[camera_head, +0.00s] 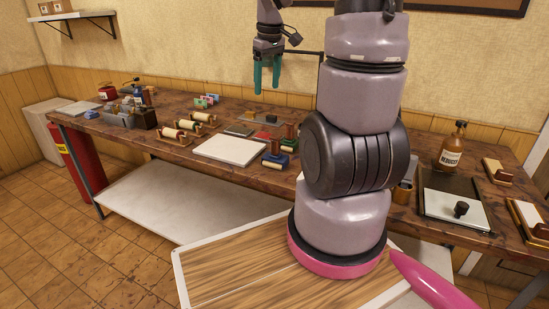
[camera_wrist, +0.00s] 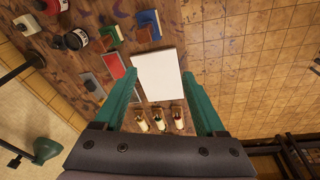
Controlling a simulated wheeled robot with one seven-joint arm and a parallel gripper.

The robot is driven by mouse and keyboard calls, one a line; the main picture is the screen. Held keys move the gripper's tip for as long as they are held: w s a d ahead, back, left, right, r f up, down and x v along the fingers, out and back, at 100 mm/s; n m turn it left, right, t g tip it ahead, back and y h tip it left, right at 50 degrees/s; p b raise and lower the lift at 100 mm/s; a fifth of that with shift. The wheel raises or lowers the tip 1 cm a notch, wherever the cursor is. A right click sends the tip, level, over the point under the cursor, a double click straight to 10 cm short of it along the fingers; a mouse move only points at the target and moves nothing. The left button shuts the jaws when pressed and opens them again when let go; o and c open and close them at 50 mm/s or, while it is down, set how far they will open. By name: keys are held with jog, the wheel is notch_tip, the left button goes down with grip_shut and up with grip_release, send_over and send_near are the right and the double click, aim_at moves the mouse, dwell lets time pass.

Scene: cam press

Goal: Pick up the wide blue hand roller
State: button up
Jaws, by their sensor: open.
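The blue hand roller (camera_wrist: 149,19) lies on the table near its front edge, beyond the end of the white slab, with a brown handle part beside it. In the head view the blue roller (camera_head: 277,160) is small, just right of the slab. A green roller (camera_wrist: 127,33) lies close beside it. My gripper (camera_head: 266,90) hangs above the table, its teal fingers pointing down, apart and empty. In the wrist view the open gripper (camera_wrist: 161,76) frames the slab, with the blue roller well ahead of the fingertips.
The white slab (camera_head: 229,149) lies between the coloured rollers and several cream-coloured rollers (camera_head: 173,133). A red flat piece (camera_wrist: 120,74), jars (camera_wrist: 77,38) and small stands crowd the table behind. An amber bottle (camera_head: 452,146) stands at the right. Air around my gripper is clear.

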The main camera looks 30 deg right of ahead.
aim_at(275, 135)
jog(key=w+d+f+n, duration=0.1)
jog(key=f, duration=0.2)
jog(key=w+d+f+n+g, duration=0.1)
jog(key=f, duration=0.2)
jog(key=w+d+f+n, duration=0.1)
jog(key=d+f, duration=0.1)
jog(key=f, duration=0.1)
jog(key=shift+w+d+f+g, duration=0.1)
jog(key=shift+w+f+g, duration=0.1)
jog(key=shift+f+g, duration=0.15)
jog(key=shift+n, duration=0.4)
notch_tip(275, 135, down, 6)
jog(key=shift+d+r, duration=0.15)
jog(key=f, duration=0.5)
jog(key=shift+w+f, duration=0.2)
jog(key=shift+f, duration=0.15)
grip_shut()
